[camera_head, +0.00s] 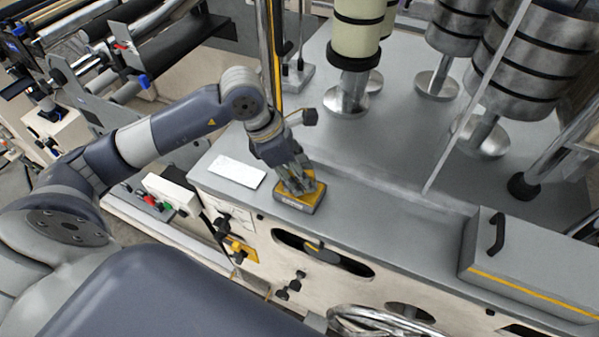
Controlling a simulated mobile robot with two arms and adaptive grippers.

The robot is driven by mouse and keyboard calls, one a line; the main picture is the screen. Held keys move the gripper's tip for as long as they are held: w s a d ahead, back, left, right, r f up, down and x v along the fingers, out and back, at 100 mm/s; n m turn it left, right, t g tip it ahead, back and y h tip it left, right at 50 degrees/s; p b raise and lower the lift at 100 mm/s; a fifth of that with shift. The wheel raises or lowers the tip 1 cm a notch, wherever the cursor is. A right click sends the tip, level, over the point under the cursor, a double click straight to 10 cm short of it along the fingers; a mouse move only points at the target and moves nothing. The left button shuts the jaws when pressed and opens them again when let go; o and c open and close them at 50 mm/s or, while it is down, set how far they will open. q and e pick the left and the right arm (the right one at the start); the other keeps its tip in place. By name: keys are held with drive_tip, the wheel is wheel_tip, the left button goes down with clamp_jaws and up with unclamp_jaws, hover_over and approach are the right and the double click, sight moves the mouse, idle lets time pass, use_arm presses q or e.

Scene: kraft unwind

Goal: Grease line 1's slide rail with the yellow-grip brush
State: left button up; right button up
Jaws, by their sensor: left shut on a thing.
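My left gripper (294,186) reaches down over the front edge of a grey machine top. Its fingers are shut on a yellow-topped, grey-sided block (300,205), which sits at or just above the surface. The fingers cover much of the block. I see no bristles, so I cannot tell whether it is the yellow-grip brush. A paler, shiny strip (405,192) runs along the machine top to the right of the gripper; I cannot tell whether it is the slide rail. My right gripper is not in view.
A white plate (237,172) lies left of the gripper. A grey box with a black handle (535,262) stands at the right. Banded cylinders (458,30) stand behind, and a thin slanted rod (478,95) rises from the top. The top between gripper and box is clear.

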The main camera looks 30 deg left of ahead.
use_arm(q)
drive_tip(key=shift+s+f, duration=0.1)
drive_tip(key=shift+f, duration=0.05)
drive_tip(key=shift+r+p, duration=0.5)
drive_tip(key=shift+r, duration=0.35)
drive_tip(key=shift+r+p, duration=1.4)
drive_tip(key=shift+r, duration=1.35)
